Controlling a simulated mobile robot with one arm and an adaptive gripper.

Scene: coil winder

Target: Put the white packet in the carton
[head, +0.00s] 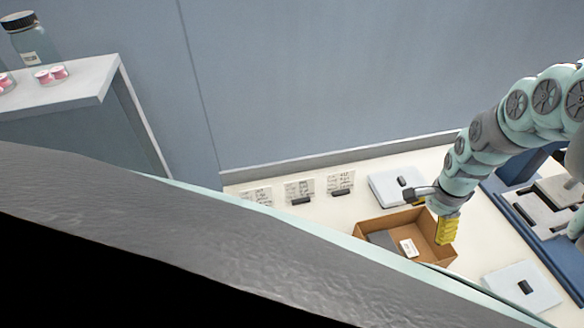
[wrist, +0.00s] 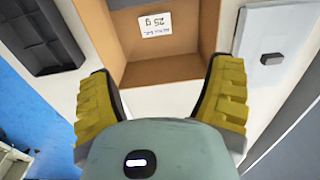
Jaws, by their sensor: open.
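The brown open-topped carton (head: 440,250) stands on the pale table in the head view. The white packet (head: 409,248) lies inside it, near a dark grey patch that I cannot identify. In the wrist view the packet (wrist: 157,23) shows upside-down print reading "25 g", within the carton's brown walls (wrist: 165,72). My gripper (head: 447,230) has yellow ribbed fingers and is at the carton's right side in the head view. In the wrist view the fingers of my gripper (wrist: 162,105) are spread wide with nothing between them. The packet is beyond the fingertips, apart from them.
A pale plate with a dark knob (head: 525,287) lies right of the carton, another behind it (head: 390,185). Several printed cards (head: 300,188) stand along the back. A blue-based fixture (head: 545,215) is at the right. A dark tray (wrist: 40,40) is left of the carton in the wrist view.

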